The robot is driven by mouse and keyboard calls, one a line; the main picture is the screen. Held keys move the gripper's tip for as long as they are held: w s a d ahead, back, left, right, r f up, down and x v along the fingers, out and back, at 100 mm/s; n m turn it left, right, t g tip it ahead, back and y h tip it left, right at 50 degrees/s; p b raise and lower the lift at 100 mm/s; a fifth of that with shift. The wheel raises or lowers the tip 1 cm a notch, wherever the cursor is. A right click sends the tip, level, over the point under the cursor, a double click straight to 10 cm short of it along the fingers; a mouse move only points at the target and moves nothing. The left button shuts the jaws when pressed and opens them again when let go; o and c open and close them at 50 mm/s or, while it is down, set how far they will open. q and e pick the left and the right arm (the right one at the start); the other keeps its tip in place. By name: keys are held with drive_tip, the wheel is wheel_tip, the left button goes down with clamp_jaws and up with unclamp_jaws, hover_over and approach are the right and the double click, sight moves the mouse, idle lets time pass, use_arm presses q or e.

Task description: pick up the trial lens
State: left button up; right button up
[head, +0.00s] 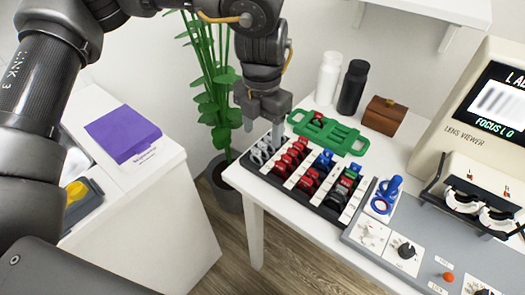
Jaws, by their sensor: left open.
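A black tray (283,193) on the white table holds rows of small trial lenses. The left row has grey-white lenses (258,156), and red lenses (296,153) fill much of the middle. Blue lenses (323,161) and dark ones with some green (343,190) sit toward the right. A blue ring-shaped lens with a handle (383,200) is on a white pad right of the tray. My left gripper (263,132) points down, open, over the back left end of the tray, with no lens visible between its fingers. My right gripper is not in view.
A green slotted frame (328,131) lies behind the tray. A white bottle (328,78), a black bottle (352,87) and a brown box (384,115) stand behind it. A grey panel (425,255) and lens viewer (480,135) fill the right. A plant (213,90) stands left.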

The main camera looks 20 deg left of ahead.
sight(263, 144)
use_arm(q)
drive_tip(key=shift+d+f, duration=0.1)
drive_tip(key=shift+f, duration=2.5)
drive_tip(key=shift+c, duration=0.4)
drive_tip(key=c, duration=1)
